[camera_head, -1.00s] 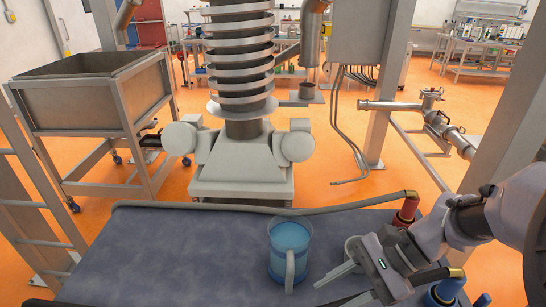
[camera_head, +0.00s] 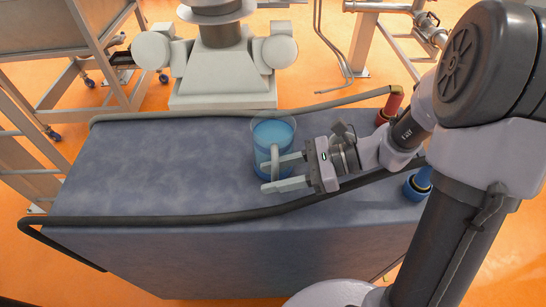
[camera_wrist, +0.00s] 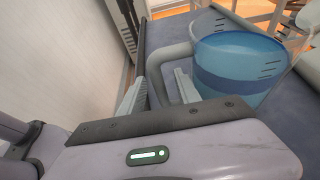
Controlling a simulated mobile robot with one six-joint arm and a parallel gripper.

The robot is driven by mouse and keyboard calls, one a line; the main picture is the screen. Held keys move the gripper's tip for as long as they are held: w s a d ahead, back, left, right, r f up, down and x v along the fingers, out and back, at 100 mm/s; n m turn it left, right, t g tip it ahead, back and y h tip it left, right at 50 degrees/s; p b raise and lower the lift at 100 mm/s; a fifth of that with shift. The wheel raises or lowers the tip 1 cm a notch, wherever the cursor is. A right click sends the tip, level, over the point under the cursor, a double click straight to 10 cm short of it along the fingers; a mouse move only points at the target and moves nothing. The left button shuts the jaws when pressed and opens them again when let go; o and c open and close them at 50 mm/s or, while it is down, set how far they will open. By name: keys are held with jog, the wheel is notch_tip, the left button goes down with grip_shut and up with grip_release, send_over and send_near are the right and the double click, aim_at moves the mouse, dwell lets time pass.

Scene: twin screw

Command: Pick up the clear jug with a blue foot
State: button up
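The clear jug (camera_head: 270,135) stands upright on the blue-grey table top, with a blue lower part or blue contents. Its handle faces my body. My gripper (camera_head: 268,175) comes in from the right, at the handle side of the jug. The fingers are apart and reach toward the handle. In the wrist view, the jug (camera_wrist: 240,65) is at the upper right, and its handle (camera_wrist: 175,58) runs down between the two open fingers of my gripper (camera_wrist: 158,92). Whether either finger touches the handle I cannot tell.
The blue-grey table (camera_head: 150,175) has free room left of the jug. A dark rail edges it at the front. A red-collared pipe end (camera_head: 390,105) and a blue one (camera_head: 418,185) stand at its right.

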jog(key=shift+d, duration=0.1)
grip_shut()
dwell(1.3)
